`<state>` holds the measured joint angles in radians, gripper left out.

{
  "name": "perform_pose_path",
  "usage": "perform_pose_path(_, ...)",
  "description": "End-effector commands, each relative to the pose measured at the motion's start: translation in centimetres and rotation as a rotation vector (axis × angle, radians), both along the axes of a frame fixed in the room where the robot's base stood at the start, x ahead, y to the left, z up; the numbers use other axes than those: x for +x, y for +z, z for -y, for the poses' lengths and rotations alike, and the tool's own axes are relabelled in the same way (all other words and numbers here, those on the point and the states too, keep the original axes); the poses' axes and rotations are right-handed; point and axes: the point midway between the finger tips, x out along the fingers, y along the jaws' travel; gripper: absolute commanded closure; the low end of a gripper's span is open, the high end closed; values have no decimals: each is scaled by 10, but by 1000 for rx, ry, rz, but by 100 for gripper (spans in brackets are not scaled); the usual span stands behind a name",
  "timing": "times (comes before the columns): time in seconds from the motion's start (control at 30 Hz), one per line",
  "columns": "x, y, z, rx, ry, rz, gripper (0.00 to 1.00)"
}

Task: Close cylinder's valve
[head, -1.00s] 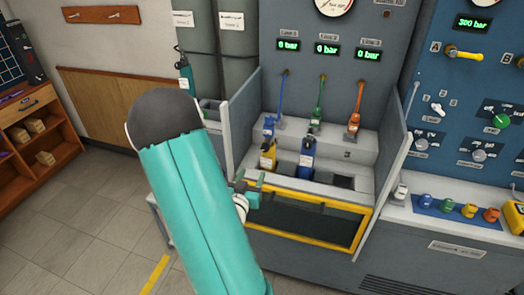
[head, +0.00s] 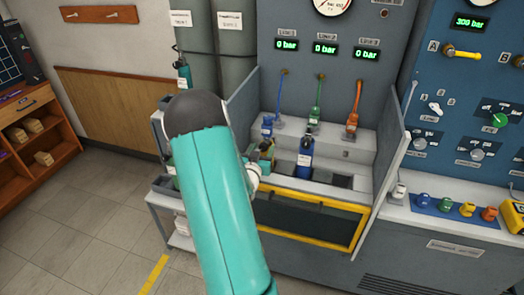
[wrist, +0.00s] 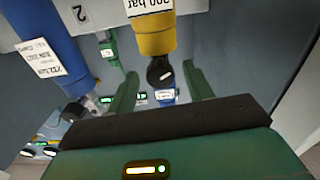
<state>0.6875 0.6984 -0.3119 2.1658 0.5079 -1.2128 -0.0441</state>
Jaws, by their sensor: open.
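In the wrist view, which is upside down, a yellow cylinder (wrist: 153,38) with a "200 bar" label has a dark round valve knob (wrist: 160,70) at its end. My gripper (wrist: 162,88) is open, its two green fingers on either side of the knob's line. I cannot tell whether they touch it. A blue cylinder (wrist: 42,45) with a white label stands to the left there. In the head view my gripper (head: 261,158) is at the left of the bench well, and it mostly hides the yellow cylinder. The blue cylinder (head: 305,158) stands upright to its right.
Blue (head: 282,100), green (head: 317,105) and orange (head: 354,108) hoses hang on the bench's back panel, under displays reading 0 bar. Grey side walls (head: 240,105) flank the well, with a yellow-framed front (head: 310,218). Floor is free at the left.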

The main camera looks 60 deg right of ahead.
Motion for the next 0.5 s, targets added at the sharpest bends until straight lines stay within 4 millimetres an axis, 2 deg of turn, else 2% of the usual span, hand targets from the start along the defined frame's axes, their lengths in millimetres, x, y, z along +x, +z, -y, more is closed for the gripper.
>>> perform_pose_path(0.2,0,0,0,0,0,0,49)
perform_pose_path(0.43,0,0,0,0,0,0,94)
perform_pose_path(0.5,0,0,0,0,0,0,94)
